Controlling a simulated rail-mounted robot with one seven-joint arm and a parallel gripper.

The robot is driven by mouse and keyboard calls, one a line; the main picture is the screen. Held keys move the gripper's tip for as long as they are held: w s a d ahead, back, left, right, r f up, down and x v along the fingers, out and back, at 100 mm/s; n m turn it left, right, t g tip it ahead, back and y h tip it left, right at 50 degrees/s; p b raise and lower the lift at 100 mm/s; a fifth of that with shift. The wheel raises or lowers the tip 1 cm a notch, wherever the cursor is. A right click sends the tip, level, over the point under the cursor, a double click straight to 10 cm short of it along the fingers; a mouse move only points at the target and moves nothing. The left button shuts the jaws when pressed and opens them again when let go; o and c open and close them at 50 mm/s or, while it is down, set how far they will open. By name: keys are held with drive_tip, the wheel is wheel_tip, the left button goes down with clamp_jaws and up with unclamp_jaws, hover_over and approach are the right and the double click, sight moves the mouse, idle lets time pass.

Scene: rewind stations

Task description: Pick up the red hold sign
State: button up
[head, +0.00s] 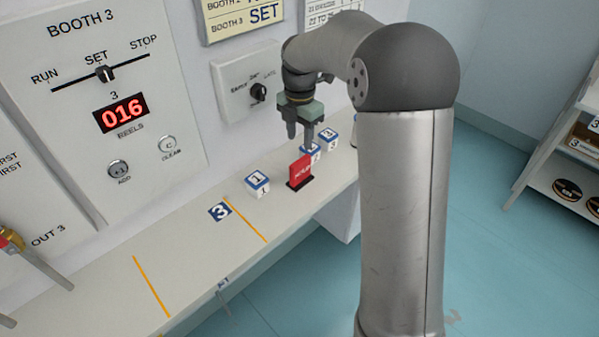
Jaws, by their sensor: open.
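The red hold sign (300,169) stands upright on a dark base on the white shelf (200,262). Small pale lettering shows on its face. My gripper (300,142) hangs pointing down just above and behind the sign, near the wall. Its two fingers are apart, and nothing shows between them. The fingertips appear close to the sign's top edge, but I cannot tell the exact gap.
Blue-and-white numbered blocks stand close by: block 1 (257,184) left of the sign, another (311,152) partly hidden behind it, and block 3 (328,138) farther back. The Booth 3 panel (75,125) is on the wall. The shelf's left part is mostly clear.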

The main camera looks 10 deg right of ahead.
sight(300, 161)
wheel_tip(300, 161, down, 7)
drive_tip(key=shift+d+r, duration=0.1)
drive_tip(key=shift+r, duration=0.05)
drive_tip(key=shift+w+f+p, duration=0.2)
drive_tip(key=shift+f+p, duration=0.2)
drive_tip(key=shift+f, duration=0.95)
drive_tip(key=shift+w+f+p, duration=0.15)
drive_tip(key=shift+f+p, duration=0.2)
drive_tip(key=shift+f, duration=1)
clamp_jaws()
